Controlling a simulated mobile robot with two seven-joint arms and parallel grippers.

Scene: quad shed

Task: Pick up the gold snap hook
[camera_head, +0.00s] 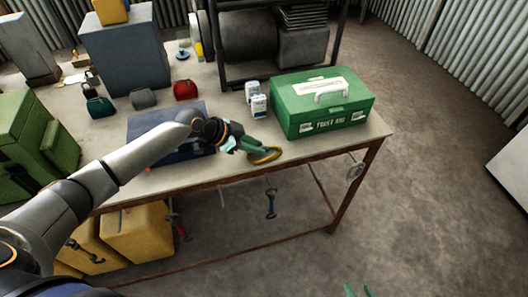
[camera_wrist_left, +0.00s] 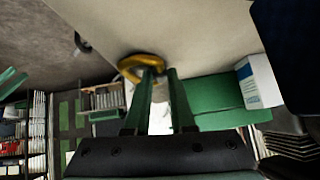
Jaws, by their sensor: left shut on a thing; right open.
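The gold snap hook (camera_head: 268,156) is a yellow-gold loop near the front edge of the workbench, left of the green first aid box. My left gripper (camera_head: 252,148) reaches in from the left with its green fingers shut on the hook. In the left wrist view the gold snap hook (camera_wrist_left: 130,66) sticks out at the tips of the left gripper (camera_wrist_left: 160,72), against the pale tabletop. Part of it is hidden by the fingers. I cannot tell if it touches the bench. My right gripper (camera_head: 358,290) shows only its green fingertips at the bottom edge, apart and empty.
A black rack (camera_head: 282,78) stands behind. Tools hang below the front edge.

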